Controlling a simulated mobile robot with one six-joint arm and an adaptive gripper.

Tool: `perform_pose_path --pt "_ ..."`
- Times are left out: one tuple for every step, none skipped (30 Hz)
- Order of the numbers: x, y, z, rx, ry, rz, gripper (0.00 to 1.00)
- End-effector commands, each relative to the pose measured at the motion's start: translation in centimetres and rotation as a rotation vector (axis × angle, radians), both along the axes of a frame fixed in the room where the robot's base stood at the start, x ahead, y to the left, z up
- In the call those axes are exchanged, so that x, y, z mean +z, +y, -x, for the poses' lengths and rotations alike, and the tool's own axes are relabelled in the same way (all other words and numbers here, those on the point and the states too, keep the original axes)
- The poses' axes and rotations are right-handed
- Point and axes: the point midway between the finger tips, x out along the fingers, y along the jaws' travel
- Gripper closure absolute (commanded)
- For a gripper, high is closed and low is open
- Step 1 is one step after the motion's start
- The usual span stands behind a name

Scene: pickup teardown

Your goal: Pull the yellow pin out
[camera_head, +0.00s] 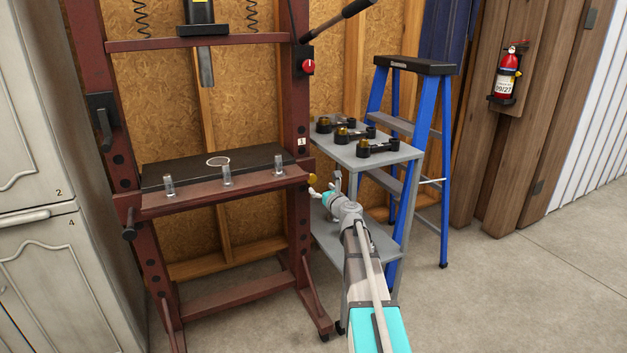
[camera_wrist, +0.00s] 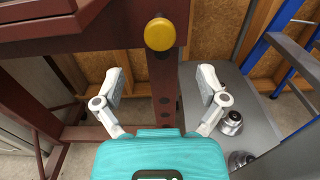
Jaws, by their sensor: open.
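The yellow pin (camera_wrist: 159,34) shows its round head on the dark red upright of the press, above and ahead of my gripper in the wrist view. In the head view the yellow pin (camera_head: 313,180) sits on the right upright, just below the bed's level. My gripper (camera_wrist: 160,82) is open and empty, its two fingers spread either side of the upright's line. The pin head is beyond the fingertips and not between them. In the head view my gripper (camera_head: 318,192) is close beside the pin, partly hidden by my own wrist. The pin's shaft is hidden.
The red press frame (camera_head: 220,200) carries a dark bed with several metal cylinders. A grey shelf cart (camera_head: 385,158) with black-and-amber parts stands close right of my arm. Behind it is a blue stepladder (camera_head: 440,130). Metal pieces (camera_wrist: 232,123) lie on its lower shelf. Floor at right is clear.

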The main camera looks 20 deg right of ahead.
Motion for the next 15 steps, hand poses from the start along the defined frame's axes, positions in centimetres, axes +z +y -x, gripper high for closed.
perform_pose_path --pt "0.0 -0.1 -1.2 0.001 0.0 0.0 0.09" --pt "0.0 0.0 -1.7 0.001 0.0 0.0 0.09" --pt "0.0 0.0 -2.3 0.0 0.0 0.0 0.09" --pt "0.0 0.0 -2.8 0.0 0.0 0.0 0.09" --pt "0.0 0.0 -3.2 0.0 0.0 0.0 0.09" --pt "0.0 0.0 -3.8 0.0 0.0 0.0 0.09" --pt "0.0 0.0 -4.3 0.0 0.0 0.0 0.09" --pt "0.0 0.0 -4.7 0.0 0.0 0.0 0.09" --pt "0.0 0.0 -5.2 0.0 0.0 0.0 0.09" --pt "0.0 0.1 -5.6 0.0 0.0 0.0 0.09" --pt "0.0 0.1 -6.0 0.0 0.0 0.0 0.09" --pt "0.0 0.1 -6.4 0.0 0.0 0.0 0.09" --pt "0.0 0.1 -6.7 0.0 0.0 0.0 0.09" --pt "0.0 0.1 -6.9 0.0 0.0 0.0 0.09" --pt "0.0 0.1 -7.2 -0.001 0.0 0.0 0.09"
